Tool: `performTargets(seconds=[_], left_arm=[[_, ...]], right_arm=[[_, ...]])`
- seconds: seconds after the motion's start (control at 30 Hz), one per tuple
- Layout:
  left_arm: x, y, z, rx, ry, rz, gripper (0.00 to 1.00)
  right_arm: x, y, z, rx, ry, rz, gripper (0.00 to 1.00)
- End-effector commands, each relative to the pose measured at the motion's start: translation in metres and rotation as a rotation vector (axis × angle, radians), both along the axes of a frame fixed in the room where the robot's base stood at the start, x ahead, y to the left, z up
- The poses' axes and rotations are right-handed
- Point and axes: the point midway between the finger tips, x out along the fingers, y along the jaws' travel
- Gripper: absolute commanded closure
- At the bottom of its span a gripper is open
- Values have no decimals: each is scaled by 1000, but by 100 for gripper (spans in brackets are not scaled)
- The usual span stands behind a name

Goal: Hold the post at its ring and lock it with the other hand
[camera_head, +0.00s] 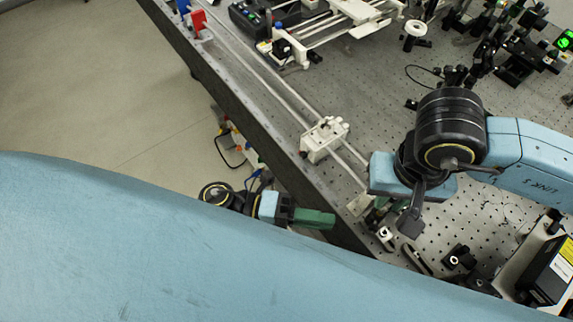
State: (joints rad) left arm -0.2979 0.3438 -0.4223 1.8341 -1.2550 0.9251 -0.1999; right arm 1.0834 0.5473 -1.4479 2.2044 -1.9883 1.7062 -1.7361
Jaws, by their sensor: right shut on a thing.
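My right gripper (377,215) reaches down at the bench's near edge, beside the end of the rail. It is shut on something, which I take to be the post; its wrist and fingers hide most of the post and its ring. My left gripper (322,219) is to the left of it, just off the bench edge, with its green fingers pointing right. Its fingers are seen side-on, so the gap between them does not show. It is apart from the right gripper. The lock is not discernible.
A white carriage (323,139) sits on the long rail (270,80). Small mounts (386,235) and a black-and-white box (548,270) stand on the perforated bench (480,215) at the lower right. Optics crowd the back. My blue arm covers the lower left.

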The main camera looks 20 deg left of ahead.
Motion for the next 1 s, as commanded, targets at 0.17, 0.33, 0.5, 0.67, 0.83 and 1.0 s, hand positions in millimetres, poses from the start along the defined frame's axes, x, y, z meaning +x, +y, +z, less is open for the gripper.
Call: performTargets(seconds=[0.17, 0.33, 0.5, 0.67, 0.83, 1.0], left_arm=[[10, 23, -12, -19, 69, 72, 80], [31, 36, -36, -48, 194, 202, 80], [48, 51, -62, -74, 317, 328, 80], [60, 66, -88, -92, 426, 441, 80], [68, 83, -116, -110, 538, 556, 80], [71, 100, -145, -123, 651, 669, 80]], right_arm=[[0, 0, 0, 1, 0, 0, 100], [0, 0, 0, 1, 0, 0, 100], [0, 0, 0, 1, 0, 0, 100], [0, 0, 0, 1, 0, 0, 100], [0, 0, 0, 1, 0, 0, 100], [0, 0, 0, 1, 0, 0, 100]])
